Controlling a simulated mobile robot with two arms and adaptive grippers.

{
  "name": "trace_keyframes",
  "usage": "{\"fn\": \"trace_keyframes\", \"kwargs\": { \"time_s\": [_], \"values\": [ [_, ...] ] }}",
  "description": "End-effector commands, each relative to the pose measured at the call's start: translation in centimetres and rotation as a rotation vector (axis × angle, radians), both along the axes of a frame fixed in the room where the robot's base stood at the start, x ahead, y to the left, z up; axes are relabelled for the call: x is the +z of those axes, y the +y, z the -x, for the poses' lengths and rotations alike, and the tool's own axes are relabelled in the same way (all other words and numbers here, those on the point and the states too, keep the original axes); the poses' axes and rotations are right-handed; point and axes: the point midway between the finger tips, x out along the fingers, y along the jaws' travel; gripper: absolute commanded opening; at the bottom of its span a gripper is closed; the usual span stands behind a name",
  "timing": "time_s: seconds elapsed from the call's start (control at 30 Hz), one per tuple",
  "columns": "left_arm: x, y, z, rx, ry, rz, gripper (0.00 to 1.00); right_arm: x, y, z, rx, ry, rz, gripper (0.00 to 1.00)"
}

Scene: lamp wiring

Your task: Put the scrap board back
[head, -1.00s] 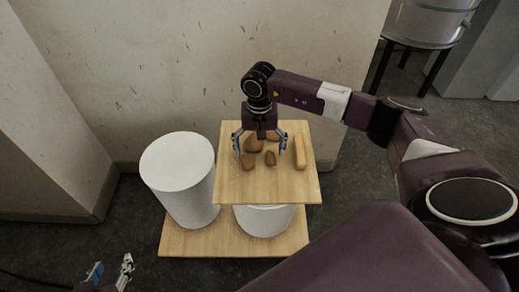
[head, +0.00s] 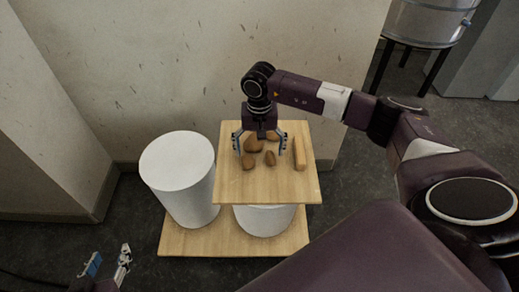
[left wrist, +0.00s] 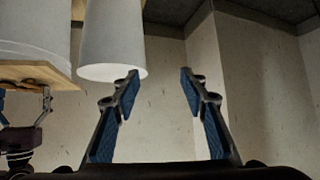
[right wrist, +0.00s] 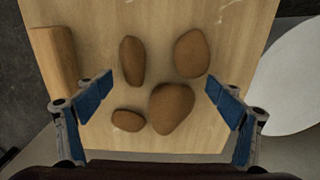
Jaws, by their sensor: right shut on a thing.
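The scrap board (head: 235,190) is a pale square wooden board, lying level on top of a white cylinder (head: 265,220). It carries several brown lumps (head: 248,161) and a light wooden stick (head: 299,153). My right gripper (head: 261,146) points down over the board. In the right wrist view its fingers (right wrist: 160,82) stand wide apart, with brown lumps between them. It is shut on a lump, but I cannot tell which one. My left gripper (head: 107,264) is at the lower left, open and empty; it also shows in the left wrist view (left wrist: 160,76).
A taller white cylinder (head: 178,175) stands just left of the scrap board. Both cylinders stand on a wooden base board (head: 190,242) on the dark floor. A wall (head: 150,70) is close behind. A metal drum on a black stand (head: 430,25) is at the upper right.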

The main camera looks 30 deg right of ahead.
Motion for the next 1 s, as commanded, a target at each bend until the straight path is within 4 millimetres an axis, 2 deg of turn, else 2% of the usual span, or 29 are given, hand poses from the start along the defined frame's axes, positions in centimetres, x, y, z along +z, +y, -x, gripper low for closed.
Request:
{"fn": "trace_keyframes", "kwargs": {
  "time_s": [0.93, 0.97, 1.0],
  "values": [
    [1.3, -0.5, -1.2, -0.005, -0.074, 0.018, 0.40, -0.3, 0.0, -0.1, 0.000, -0.003, -0.001, 0.43],
    [1.4, -0.5, -1.2, -0.005, -0.077, 0.018, 0.40, -0.3, 0.0, -0.1, 0.000, -0.003, -0.001, 0.88],
    [1.4, -0.5, -1.2, -0.005, -0.077, 0.018, 0.40, -0.3, 0.0, -0.1, 0.000, -0.003, -0.001, 0.92]
  ]
}}
